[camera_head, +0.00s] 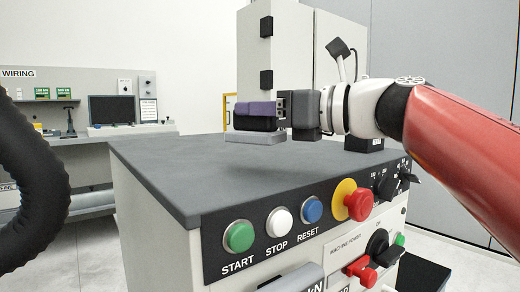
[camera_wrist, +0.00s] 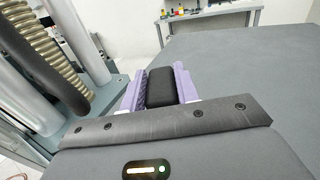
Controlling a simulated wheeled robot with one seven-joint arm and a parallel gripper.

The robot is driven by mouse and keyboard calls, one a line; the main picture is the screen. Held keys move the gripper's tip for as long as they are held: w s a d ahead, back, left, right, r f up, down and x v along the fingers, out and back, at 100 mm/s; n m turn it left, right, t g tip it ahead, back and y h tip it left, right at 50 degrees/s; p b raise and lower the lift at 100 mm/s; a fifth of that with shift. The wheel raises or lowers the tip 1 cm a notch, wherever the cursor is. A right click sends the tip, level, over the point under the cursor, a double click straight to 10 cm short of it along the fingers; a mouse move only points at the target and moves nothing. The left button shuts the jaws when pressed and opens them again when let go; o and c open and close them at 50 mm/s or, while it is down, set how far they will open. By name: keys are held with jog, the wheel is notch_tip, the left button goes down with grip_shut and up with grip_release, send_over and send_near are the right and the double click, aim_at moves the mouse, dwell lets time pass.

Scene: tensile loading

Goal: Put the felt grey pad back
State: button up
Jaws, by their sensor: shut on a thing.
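My gripper (camera_head: 258,108) is over the dark top of the machine cabinet, and its purple fingers are shut on a black block. The black block (camera_wrist: 160,88) shows between the two purple fingers in the wrist view, and its dark side (camera_head: 254,124) shows below the finger in the head view. A flat grey pad (camera_head: 255,138) is directly under the black block, at or just above the cabinet top. I cannot tell whether the pad and the block are one piece, or whether the pad rests on the surface. The pad is hidden in the wrist view.
The cabinet top (camera_head: 190,165) is mostly clear. A tall light-grey machine housing (camera_head: 312,55) stands behind my gripper. Buttons and a red emergency stop (camera_head: 359,204) line the front panel. Metal columns and a ribbed hose (camera_wrist: 62,50) stand at the left in the wrist view.

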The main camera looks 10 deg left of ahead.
aim_at(280, 138)
jog(key=shift+f+b, duration=0.55)
jog(key=shift+f, duration=1.7)
jog(key=shift+f, duration=0.15)
jog(key=o, duration=1)
jog(key=shift+d, duration=0.2)
jog(key=v, duration=1.1)
jog(key=shift+s+d+b, duration=0.2)
jog(key=shift+d+b, duration=0.05)
jog(key=shift+b, duration=0.15)
